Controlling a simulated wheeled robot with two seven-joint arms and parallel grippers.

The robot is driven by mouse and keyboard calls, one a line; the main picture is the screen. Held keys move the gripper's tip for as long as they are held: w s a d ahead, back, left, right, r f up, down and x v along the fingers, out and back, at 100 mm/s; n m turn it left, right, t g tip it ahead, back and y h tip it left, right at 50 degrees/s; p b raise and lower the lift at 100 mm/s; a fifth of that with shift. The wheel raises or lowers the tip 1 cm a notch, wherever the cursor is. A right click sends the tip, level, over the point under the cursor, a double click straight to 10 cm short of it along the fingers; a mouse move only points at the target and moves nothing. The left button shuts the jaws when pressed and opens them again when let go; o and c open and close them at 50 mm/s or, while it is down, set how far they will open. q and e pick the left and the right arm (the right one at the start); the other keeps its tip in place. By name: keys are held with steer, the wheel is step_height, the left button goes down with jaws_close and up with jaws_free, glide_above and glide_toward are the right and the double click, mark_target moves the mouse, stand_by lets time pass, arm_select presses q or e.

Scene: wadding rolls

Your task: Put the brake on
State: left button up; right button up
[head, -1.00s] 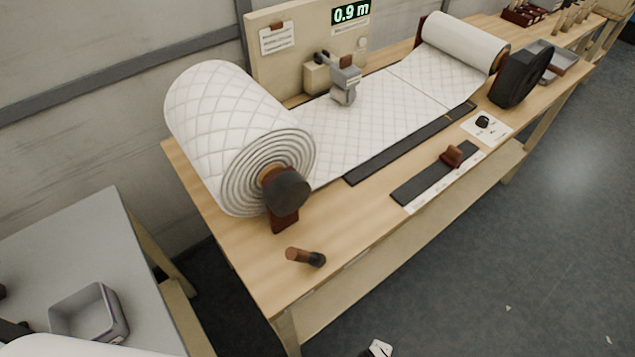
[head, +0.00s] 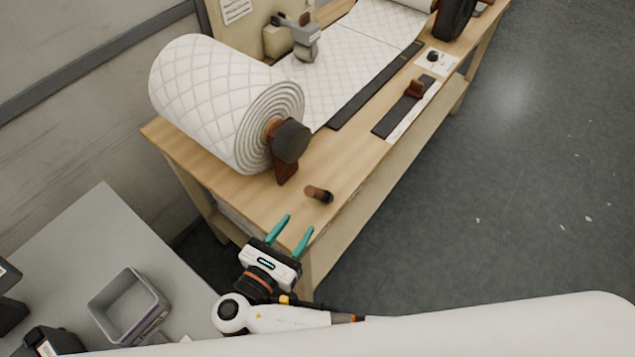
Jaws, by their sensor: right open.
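A large quilted white wadding roll (head: 205,100) lies on its holder at the near left end of the wooden bench. A dark round knob (head: 291,141) sits at the centre of its end face, above a brown bracket (head: 286,170). A short lever with a brown and black grip (head: 319,194) lies low at the bench's near corner; I cannot tell for certain which of these is the brake. My right gripper (head: 299,223) is open and empty, its teal fingers just short of the bench corner, apart from the lever. My left gripper is not in view.
The wadding runs over the bench (head: 245,197) past a grey clamp-like device (head: 306,45). A dark strip with a brown slider (head: 413,89) lies along the front. A grey side table (head: 75,235) holds an open grey bin (head: 128,305).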

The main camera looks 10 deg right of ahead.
mark_target(319, 194)
steer(key=shift+w+a+r+n+t, duration=0.1)
steer(key=shift+a+r+n+t, duration=0.3)
steer(key=shift+r+t, duration=0.1)
steer(key=p+x, duration=0.2)
steer(key=x, duration=1)
jaws_close()
